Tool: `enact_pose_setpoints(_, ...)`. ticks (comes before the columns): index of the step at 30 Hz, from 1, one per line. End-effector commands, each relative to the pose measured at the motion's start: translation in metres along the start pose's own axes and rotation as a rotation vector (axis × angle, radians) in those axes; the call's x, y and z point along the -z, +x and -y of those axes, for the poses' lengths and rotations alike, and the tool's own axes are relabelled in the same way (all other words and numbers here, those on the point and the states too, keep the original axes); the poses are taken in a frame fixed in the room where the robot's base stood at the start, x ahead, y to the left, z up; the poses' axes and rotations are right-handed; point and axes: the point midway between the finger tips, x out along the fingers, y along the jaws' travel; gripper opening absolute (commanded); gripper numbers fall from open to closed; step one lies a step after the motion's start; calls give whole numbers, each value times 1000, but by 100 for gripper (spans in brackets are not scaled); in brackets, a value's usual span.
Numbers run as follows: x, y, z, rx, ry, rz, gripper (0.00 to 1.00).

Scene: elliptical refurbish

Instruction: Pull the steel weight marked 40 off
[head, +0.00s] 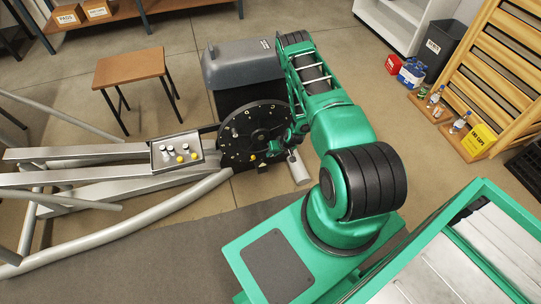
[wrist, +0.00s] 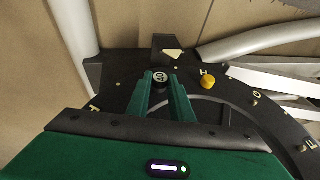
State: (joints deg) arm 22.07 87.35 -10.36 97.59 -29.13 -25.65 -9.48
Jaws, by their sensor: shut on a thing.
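A small dark round weight (wrist: 160,77) with a pale mark on its end sits between the two green fingers of my gripper (wrist: 161,82) in the wrist view. The mark is too small to read surely as 40. The fingers are shut on its sides, at the black disc (wrist: 125,72). A yellow weight (wrist: 208,82) sits on the disc by the letter H, to the right of the fingers. In the head view the disc (head: 240,128) stands upright, and my gripper (head: 273,147) is at its right side; the held weight is too small to make out there.
A tray (head: 154,163) with several white, dark and yellow pieces lies left of the disc on the grey machine frame (head: 75,185). A stool (head: 130,68) stands farther back.

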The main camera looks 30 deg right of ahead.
Motion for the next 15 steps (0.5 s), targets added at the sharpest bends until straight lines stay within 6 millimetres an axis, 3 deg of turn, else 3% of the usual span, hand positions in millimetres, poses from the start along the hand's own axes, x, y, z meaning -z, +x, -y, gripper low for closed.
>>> enact_pose_setpoints(15, -19, -7, 1, 2, 1, 2, 0)
